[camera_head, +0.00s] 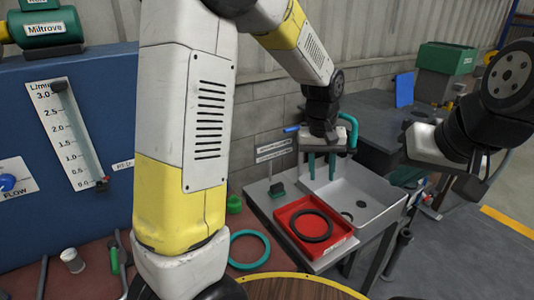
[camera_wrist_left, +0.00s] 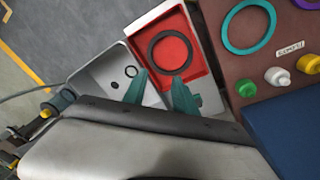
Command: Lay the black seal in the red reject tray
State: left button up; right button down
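A black seal (camera_head: 311,226), a ring, lies inside the red reject tray (camera_head: 343,243), apparently flat on its floor. The seal also shows in the left wrist view (camera_wrist_left: 152,51), inside the red tray (camera_wrist_left: 204,72). My left gripper (camera_head: 321,166) is behind the red tray in the head view. Its two teal fingers are apart with nothing between them. In the left wrist view my left gripper (camera_wrist_left: 160,82) has its fingertips near the tray's edge, apart from the seal. My right gripper (camera_head: 427,146) is at the right; its fingers cannot be made out.
A grey sink-like basin (camera_head: 385,203) with a small dark hole adjoins the red tray. A teal ring (camera_head: 248,233) lies on the brown surface; a purple ring (camera_wrist_left: 307,3) shows partly. A blue flow panel (camera_head: 60,110) stands at left. Coloured knobs (camera_wrist_left: 279,76) sit near the panel.

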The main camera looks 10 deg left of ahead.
pick_arm(q)
jog(key=s+a+r+t, duration=0.2)
jog(key=s+a+r, duration=0.4)
jog(key=s+a, duration=0.1)
jog(key=s+a+r+m+t+h, duration=0.1)
jog(key=s+a+r+t, duration=0.2)
jog(key=s+a+r, duration=0.4)
jog(key=s+a, duration=0.1)
jog(key=s, duration=0.2)
jog(key=shift+s, duration=0.25)
jog(key=shift+d, duration=0.15)
dwell(0.3)
